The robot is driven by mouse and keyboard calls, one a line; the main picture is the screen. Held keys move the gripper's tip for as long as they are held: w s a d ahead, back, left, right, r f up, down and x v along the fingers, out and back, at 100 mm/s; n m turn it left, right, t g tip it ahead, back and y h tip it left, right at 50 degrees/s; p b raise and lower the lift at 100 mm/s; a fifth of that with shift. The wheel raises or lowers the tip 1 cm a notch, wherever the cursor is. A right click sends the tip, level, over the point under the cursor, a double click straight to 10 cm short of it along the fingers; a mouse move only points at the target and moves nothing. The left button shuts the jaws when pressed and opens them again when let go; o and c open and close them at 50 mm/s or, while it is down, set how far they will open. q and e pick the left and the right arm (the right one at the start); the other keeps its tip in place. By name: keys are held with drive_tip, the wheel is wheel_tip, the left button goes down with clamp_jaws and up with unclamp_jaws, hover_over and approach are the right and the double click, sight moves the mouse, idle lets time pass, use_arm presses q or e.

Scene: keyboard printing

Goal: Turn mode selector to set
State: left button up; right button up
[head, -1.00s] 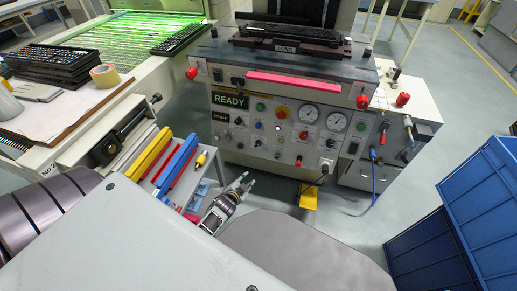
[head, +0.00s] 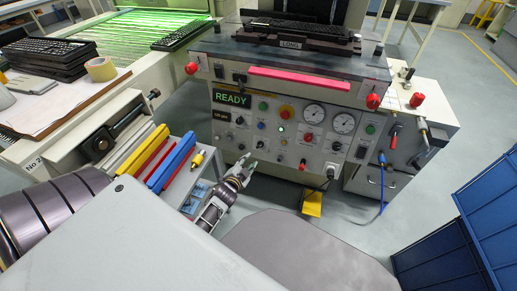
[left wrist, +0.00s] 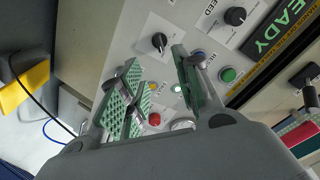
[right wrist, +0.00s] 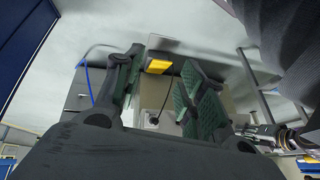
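The mode selector appears to be the lower black knob on a white plate at the panel's left side; its lettering is unreadable. The knob (left wrist: 159,41) shows just beyond the fingertips in the left wrist view, and in the head view the knob (head: 241,147) is directly above my left gripper (head: 246,163). In its wrist view, my left gripper (left wrist: 156,60) has its green-padded fingers apart, nothing between them, and I see no contact with the knob. My right gripper (right wrist: 162,72) is open and empty, facing the floor and machine base; it is outside the head view.
Above the selector are a SPEED knob (left wrist: 235,16) and the green READY display (head: 232,100). Buttons, lamps and gauges (head: 314,117) fill the panel. A small cart with coloured bars (head: 170,163) stands left of my left gripper. Blue crates (head: 440,245) stand at right.

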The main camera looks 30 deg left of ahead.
use_arm(q)
drive_tip(key=shift+w, duration=0.2)
use_arm(e)
drive_tip(key=shift+f, duration=0.15)
use_arm(q)
drive_tip(key=b, duration=0.3)
approach(259, 147)
drive_tip(key=shift+w, duration=1.2)
drive_tip(key=shift+a+f+b+x, duration=0.1)
drive_tip(key=shift+b+x, duration=0.25)
drive_tip(key=shift+x, duration=0.6)
drive_tip(key=shift+a+f+b+x, duration=0.1)
drive_tip(key=shift+b+x, duration=0.2)
drive_tip(key=shift+x, duration=0.65)
drive_tip(key=shift+b+x, duration=0.45)
drive_tip(key=shift+x, duration=0.65)
drive_tip(key=shift+w, duration=0.2)
use_arm(e)
wheel_tip(259, 147, down, 9)
drive_tip(key=a+t+y, duration=0.1)
drive_tip(key=a, duration=0.1)
drive_tip(key=shift+w+m+t, duration=0.15)
drive_tip(key=shift+m+t, duration=0.25)
use_arm(q)
clamp_jaws()
use_arm(e)
drive_tip(key=shift+w+r, duration=0.2)
drive_tip(key=shift+w, duration=0.15)
